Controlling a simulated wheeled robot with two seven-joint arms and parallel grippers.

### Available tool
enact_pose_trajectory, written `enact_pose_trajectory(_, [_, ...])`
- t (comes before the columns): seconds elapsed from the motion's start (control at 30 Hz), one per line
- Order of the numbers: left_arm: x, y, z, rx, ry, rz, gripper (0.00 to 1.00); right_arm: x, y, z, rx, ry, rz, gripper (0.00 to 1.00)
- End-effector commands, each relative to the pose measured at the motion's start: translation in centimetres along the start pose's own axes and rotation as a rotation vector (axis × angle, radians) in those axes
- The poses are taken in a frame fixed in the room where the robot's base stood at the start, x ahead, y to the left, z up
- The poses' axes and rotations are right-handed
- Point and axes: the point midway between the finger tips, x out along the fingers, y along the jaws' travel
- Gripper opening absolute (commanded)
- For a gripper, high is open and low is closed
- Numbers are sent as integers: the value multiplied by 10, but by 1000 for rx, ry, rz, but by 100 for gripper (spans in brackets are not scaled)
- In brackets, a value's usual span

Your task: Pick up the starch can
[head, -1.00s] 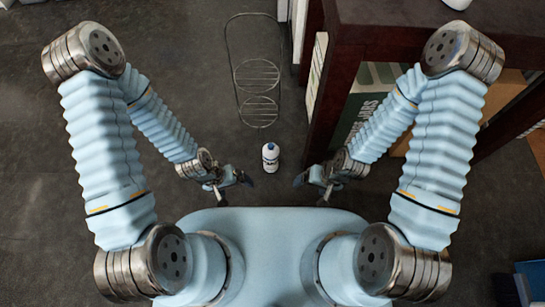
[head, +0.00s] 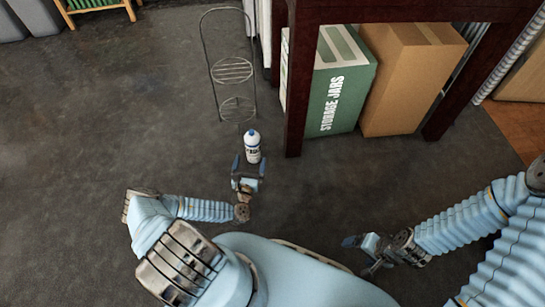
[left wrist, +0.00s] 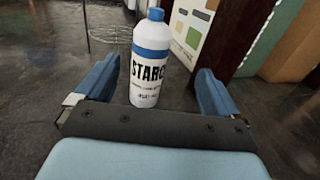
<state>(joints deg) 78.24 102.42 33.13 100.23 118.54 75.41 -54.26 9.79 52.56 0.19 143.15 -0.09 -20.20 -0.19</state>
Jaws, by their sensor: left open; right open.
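The starch can (head: 252,146) is a white bottle with a blue cap and blue band, upright on the dark floor. My left gripper (head: 248,163) is open right at it. In the left wrist view the starch can (left wrist: 149,62) stands between the two open blue fingers (left wrist: 152,95), with a gap visible on each side. My right gripper (head: 352,241) is open and empty, low on the right beside my base, well away from the can.
A wire rack (head: 233,70) stands just beyond the can. A dark wooden table (head: 296,80) is to its right, with a green storage jars box (head: 340,85) and a cardboard box (head: 408,75) under it. The floor to the left is clear.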

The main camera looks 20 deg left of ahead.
Motion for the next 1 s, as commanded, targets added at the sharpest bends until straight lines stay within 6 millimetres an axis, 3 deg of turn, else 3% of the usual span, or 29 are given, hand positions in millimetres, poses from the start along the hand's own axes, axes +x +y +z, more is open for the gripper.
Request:
enact_pose_trajectory(0.4, [74,6,-4,1,3,20,96,17,4,1,-1,-4,-4,85])
enact_pose_trajectory(0.57, [87,8,-4,0,4,19,96,20,5,1,-2,-5,-5,85])
enact_pose_trajectory(0.83, [126,14,-7,0,2,17,96,37,10,2,-2,-9,-8,85])
enact_pose_trajectory(1.0, [136,15,-5,-1,3,18,96,38,10,2,-2,-8,-8,85])
